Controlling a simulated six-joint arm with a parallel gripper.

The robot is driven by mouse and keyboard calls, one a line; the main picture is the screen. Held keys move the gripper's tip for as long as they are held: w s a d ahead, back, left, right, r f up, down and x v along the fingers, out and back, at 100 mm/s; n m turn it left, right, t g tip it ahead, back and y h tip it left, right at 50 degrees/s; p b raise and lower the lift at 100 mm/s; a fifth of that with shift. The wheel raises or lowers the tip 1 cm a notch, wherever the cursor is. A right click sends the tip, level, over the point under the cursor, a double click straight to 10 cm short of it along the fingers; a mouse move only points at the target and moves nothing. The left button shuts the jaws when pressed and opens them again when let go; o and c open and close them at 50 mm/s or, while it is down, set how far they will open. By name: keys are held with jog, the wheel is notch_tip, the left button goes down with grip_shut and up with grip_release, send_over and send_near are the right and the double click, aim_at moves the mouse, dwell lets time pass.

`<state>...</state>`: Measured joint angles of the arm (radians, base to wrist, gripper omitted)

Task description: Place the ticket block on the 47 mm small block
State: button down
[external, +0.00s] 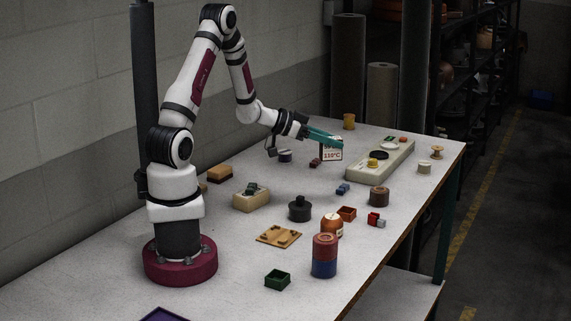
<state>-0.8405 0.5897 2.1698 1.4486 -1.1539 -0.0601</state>
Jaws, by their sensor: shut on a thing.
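My gripper (325,138) has teal fingers and reaches out over the far part of the table. It is shut on the ticket block (332,154), a small pale card-like piece reading "110°C" with a red edge. The ticket block hangs just below the fingertips, and I cannot tell its exact height above the table. The 47 mm small block cannot be picked out for sure, as no size marking is readable. Round block-like pieces include a dark stepped one (300,209), a brown one (379,197) and an orange-brown one with a pale label (332,229).
A long pale console (371,163) with a yellow knob lies right of my gripper. A dark red piece (315,162) sits close by, left of the ticket block. A red and blue cylinder stack (325,256) stands near the front edge. Bare table (225,245) shows between pieces.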

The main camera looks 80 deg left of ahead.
jog(key=s+d+m+g+h, duration=0.35)
jog(key=d+m+h, duration=0.4)
jog(key=d, duration=0.75)
send_over(332, 216)
jog(key=shift+g, duration=0.25)
notch_tip(332, 216, down, 7)
jog(key=shift+d+f, duration=0.15)
jog(key=shift+f+h, duration=0.25)
jog(key=shift+f, duration=0.05)
jog(key=c, duration=0.5)
grip_release()
jog(key=shift+f, duration=0.15)
